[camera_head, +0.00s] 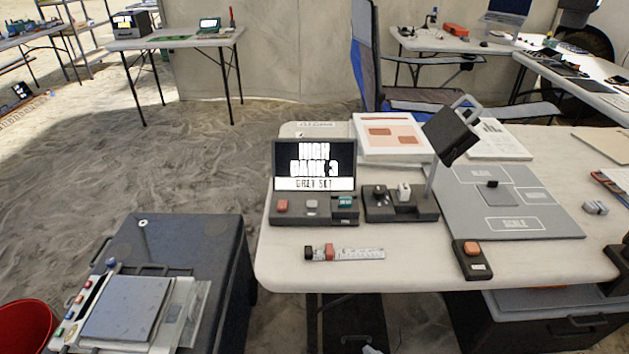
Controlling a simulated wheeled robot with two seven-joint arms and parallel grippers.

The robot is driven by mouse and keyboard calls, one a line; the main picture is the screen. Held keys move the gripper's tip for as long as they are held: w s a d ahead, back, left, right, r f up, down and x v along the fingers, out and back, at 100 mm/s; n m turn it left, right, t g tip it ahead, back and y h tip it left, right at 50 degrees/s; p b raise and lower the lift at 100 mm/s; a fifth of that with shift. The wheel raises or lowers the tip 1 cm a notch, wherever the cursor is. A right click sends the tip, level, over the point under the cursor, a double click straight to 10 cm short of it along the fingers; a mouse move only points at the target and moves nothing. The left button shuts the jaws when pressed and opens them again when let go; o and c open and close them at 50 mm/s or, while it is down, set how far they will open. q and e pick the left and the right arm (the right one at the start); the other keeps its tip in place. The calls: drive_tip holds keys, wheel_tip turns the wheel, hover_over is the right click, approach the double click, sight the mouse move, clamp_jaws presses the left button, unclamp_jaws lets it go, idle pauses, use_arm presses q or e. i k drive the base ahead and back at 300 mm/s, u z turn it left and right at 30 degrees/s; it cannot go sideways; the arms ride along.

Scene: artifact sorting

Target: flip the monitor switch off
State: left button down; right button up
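The monitor (314,165) stands on the near table, lit, and its screen reads "HIGH DARK 3" with "GREY SET" below. Its dark base carries a red button (282,205), a grey button (312,206) and a teal part (345,201). To its right a dark box (425,206) holds a black block (380,194) and a white block (404,191), with a lamp (451,134) rising behind. A small dark box with an orange-red button (472,249) sits at the front edge. Which control is the monitor switch cannot be told. Neither gripper is in view.
The table (330,275) has bare room at its front left. A red-and-black item with a scale strip (358,254) lies there. A grey board (525,205) lies at right. A dark case (215,240) bearing a flat device (125,306) stands at lower left.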

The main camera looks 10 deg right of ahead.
sight(282, 203)
drive_tip(key=u, duration=2.65)
drive_tip(key=k, duration=0.65)
drive_tip(key=z, duration=1.45)
